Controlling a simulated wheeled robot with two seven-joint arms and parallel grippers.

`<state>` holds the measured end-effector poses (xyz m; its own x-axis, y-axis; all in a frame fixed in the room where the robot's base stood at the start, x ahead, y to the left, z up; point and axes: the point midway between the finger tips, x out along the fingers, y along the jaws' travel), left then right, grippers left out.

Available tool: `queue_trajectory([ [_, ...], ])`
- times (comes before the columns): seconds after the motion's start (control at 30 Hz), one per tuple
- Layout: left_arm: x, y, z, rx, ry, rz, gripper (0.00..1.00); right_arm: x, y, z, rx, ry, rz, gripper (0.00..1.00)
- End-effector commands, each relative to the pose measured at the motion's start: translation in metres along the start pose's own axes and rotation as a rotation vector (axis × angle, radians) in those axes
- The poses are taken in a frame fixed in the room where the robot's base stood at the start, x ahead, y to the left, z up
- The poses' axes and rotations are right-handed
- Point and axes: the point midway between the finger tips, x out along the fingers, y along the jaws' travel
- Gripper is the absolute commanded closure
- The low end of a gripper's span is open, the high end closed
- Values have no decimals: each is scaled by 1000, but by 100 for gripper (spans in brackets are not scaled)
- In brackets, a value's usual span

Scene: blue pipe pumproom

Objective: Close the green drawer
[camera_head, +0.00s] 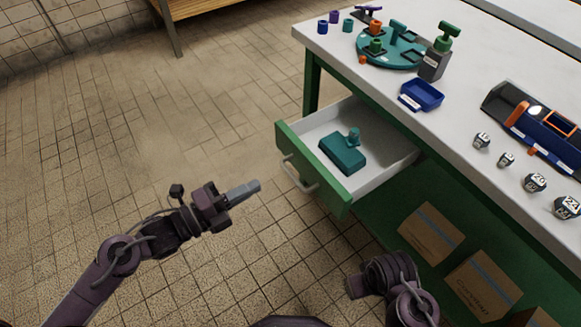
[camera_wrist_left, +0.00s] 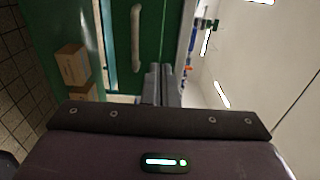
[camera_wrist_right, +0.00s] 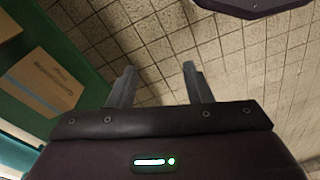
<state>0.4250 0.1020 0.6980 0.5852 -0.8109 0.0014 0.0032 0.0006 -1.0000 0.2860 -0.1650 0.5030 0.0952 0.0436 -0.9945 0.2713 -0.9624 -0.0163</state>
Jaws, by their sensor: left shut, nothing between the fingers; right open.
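The green drawer (camera_head: 312,172) stands pulled out from the green workbench, with a pale handle (camera_head: 300,173) on its front. The drawer front (camera_wrist_left: 122,40) and handle (camera_wrist_left: 136,38) also show in the left wrist view. A teal block-shaped item (camera_head: 343,155) lies inside the drawer. My left gripper (camera_head: 257,185) is shut and empty, in the air to the left of the drawer front, apart from it in the head view. Its fingers also show in the left wrist view (camera_wrist_left: 161,85). My right gripper (camera_wrist_right: 157,85) is open and empty; in the head view its fingers are mostly hidden.
Cardboard boxes (camera_head: 430,234) sit on the green lower shelf. The tiled floor left of the drawer is clear.

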Motion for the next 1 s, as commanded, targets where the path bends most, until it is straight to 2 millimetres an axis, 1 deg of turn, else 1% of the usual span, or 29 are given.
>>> queue_trajectory([
  [0.03, 11, -1, 1, 0, -2, -7, 100, -2, 0, 0, -1, 1, 0, 55],
  [0.3, 70, -1, 2, -4, -3, -5, 100, -12, -1, 1, -5, -2, -1, 55],
  [0.4, 88, 0, 1, -3, -3, -4, 100, -15, -2, 1, -6, -2, -1, 55],
  [0.5, 101, 0, 1, -3, -3, -2, 100, -17, -2, 1, -6, -5, -1, 55],
  [0.6, 109, 0, 1, -2, -4, 0, 100, -18, -2, 2, -7, -8, -1, 55],
  [0.7, 114, 1, 1, -3, -4, 1, 100, -18, -2, 3, -7, -9, -2, 55],
  [1.0, 115, 1, 1, -3, -3, 2, 100, -20, -2, 2, -7, -5, -1, 55],
])
